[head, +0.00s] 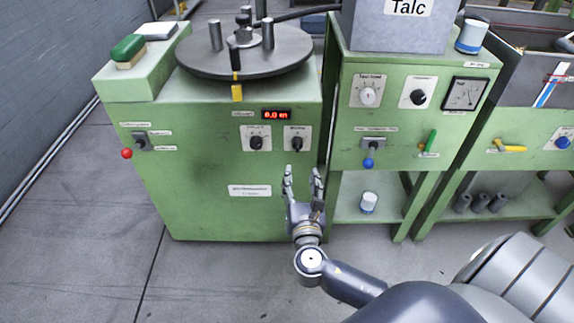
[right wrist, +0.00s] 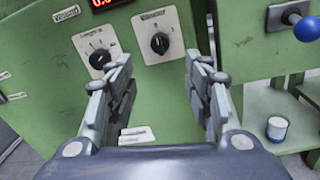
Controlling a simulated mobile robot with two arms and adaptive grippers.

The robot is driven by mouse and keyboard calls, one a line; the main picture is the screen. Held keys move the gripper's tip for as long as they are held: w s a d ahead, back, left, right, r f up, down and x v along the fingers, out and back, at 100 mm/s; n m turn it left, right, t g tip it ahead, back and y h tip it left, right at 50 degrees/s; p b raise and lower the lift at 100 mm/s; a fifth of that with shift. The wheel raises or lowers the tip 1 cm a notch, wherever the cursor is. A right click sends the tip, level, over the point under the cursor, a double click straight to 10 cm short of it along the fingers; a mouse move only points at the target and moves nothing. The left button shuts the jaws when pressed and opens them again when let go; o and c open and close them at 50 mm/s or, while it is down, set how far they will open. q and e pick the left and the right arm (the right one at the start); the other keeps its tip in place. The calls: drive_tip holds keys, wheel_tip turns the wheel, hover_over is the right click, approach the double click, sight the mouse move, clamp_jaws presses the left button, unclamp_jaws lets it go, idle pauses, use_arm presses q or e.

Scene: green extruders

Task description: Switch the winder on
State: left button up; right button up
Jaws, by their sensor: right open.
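The winder is a green cabinet (head: 200,200) with a dark round turntable (head: 262,62) on top. Its front has a red lit display (head: 276,114) and two black rotary knobs, a left one (head: 256,143) and a right one (head: 297,143). They also show in the right wrist view, the left knob (right wrist: 100,58) and the right knob (right wrist: 159,43). A switch with a red ball lever (head: 127,154) sits at the left of the front. My right gripper (head: 303,172) is open and empty, in front of the panel just below the right knob. My left gripper is not in view.
To the right, another green cabinet (head: 345,125) has dials, a blue ball lever (head: 369,162) and a green handle (head: 430,141). A white and blue cup (head: 369,202) stands on its lower shelf. A green brush (head: 128,49) lies on the winder's top left. The floor in front is clear.

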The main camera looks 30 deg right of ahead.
sight(298, 150)
drive_tip(key=b+x, duration=0.1)
drive_tip(key=x, duration=0.7)
drive_tip(key=shift+b+x, duration=0.35)
drive_tip(key=shift+x, duration=0.7)
drive_tip(key=shift+w+d, duration=0.2)
drive_tip(key=shift+w, duration=0.2)
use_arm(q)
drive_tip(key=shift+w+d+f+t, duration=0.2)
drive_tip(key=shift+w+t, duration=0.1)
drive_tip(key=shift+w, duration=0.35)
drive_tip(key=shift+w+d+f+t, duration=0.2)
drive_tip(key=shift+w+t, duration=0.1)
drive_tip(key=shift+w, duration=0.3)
use_arm(e)
drive_tip(key=c, duration=1.1)
